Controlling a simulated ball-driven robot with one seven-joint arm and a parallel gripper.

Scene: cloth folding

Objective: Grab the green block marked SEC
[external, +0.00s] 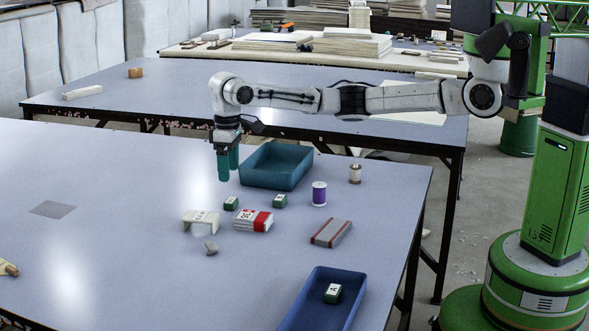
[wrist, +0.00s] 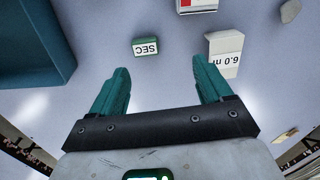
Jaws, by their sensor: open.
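The green block marked SEC (wrist: 146,47) lies on the table in the wrist view, its white label upside down. It lies ahead of my gripper (wrist: 163,75), a little left of the midline between the fingers and apart from them. My gripper is open and empty, its two teal fingers spread. In the external view my gripper (external: 228,168) points down above the table, beside the teal tray. The nearer green block (external: 231,203) below it appears to be the SEC one; its lettering is too small to read there.
A teal tray (external: 258,177) stands behind right. A blue tray (external: 290,318) holds a green block. The table's left is mostly clear.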

